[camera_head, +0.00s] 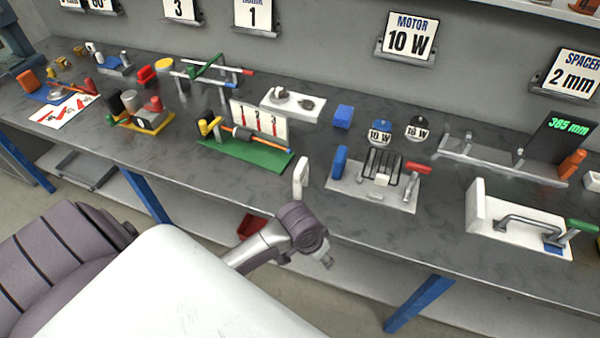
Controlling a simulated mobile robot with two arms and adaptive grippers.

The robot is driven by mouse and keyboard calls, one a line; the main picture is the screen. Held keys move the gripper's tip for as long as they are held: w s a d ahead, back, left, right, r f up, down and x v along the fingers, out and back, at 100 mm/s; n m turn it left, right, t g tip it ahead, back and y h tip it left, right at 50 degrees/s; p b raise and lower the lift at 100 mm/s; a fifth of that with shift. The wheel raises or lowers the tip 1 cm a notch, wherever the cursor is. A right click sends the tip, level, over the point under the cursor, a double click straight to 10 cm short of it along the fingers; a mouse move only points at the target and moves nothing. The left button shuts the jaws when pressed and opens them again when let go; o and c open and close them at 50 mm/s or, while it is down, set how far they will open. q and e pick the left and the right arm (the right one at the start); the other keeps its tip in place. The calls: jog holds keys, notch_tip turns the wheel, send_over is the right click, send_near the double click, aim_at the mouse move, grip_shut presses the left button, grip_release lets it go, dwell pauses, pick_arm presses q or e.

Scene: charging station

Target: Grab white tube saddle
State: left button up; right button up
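No single part is clearly marked as the white tube saddle. A small white upright piece (300,178) stands near the bench's front edge, just above my arm's grey joint in the picture; I cannot tell whether they touch. A white block fixture (478,203) with a bent grey tube (530,224) and a green-handled clamp (580,227) is at the right. My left arm comes in from the lower left, and its small end, seemingly the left gripper (326,261), is in front of the bench edge. Its fingers are not clear. My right gripper is out of view.
A pale plate (345,187) with grey rods and a red handle sits mid-bench. A green-based fixture (250,150) stands left of it. A long grey fixture with a 365 mm display (566,130) is behind right. Bare bench lies between the fixtures.

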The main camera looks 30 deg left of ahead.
pick_arm(q)
notch_tip(320, 180, up, 6)
jog(key=w, duration=0.2)
notch_tip(320, 180, up, 20)
jog(key=n+g+y, duration=0.2)
jog(key=n, duration=0.2)
send_over(300, 164)
jog(key=w, duration=0.1)
jog(key=shift+n, duration=0.3)
notch_tip(300, 164, down, 8)
jog(key=shift+d+f+p, duration=0.1)
jog(key=shift+p, duration=0.7)
jog(key=f, duration=0.2)
jog(key=s+f+p, duration=0.1)
jog(key=f, duration=0.1)
jog(key=shift+f+p, duration=0.3)
jog(key=shift+f, duration=0.3)
grip_shut()
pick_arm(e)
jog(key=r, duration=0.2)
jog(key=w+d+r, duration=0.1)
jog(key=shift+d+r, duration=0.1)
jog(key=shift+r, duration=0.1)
